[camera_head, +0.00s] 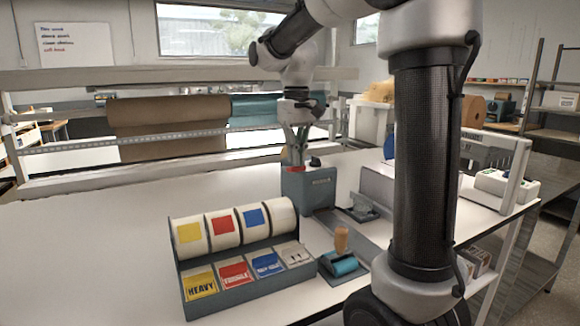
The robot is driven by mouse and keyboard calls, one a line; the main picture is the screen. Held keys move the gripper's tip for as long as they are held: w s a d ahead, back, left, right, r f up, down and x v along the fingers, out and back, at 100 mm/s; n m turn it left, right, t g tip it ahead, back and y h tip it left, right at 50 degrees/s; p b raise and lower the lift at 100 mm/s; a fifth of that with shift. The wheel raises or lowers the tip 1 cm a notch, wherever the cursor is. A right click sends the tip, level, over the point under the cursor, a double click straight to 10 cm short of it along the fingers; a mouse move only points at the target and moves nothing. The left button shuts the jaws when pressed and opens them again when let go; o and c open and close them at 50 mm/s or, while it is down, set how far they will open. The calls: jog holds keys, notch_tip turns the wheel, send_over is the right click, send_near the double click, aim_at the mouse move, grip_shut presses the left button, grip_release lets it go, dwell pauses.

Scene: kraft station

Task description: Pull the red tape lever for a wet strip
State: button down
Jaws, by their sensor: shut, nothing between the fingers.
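The tape machine (308,186) is a grey-blue box standing on the white bench in the middle of the view. A small dark and red part (315,161) shows at its top right; I cannot tell for sure that it is the lever. My gripper (293,163) points down just over the top of the machine, to the left of that part. It is shut and holds nothing. Whether its fingertips touch the machine or the lever is too small to tell.
A label dispenser (228,289) with several rolls stands in front of the machine. A teal tape roll holder (340,264) and a wooden-handled tool (341,240) are to its right. A brown paper roll (168,120) hangs behind. The bench's left side (80,250) is clear.

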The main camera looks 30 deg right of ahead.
jog(key=shift+f, duration=1.25)
jog(key=shift+f, duration=2.25)
jog(key=shift+f, duration=0.3)
jog(key=shift+r, duration=6.05)
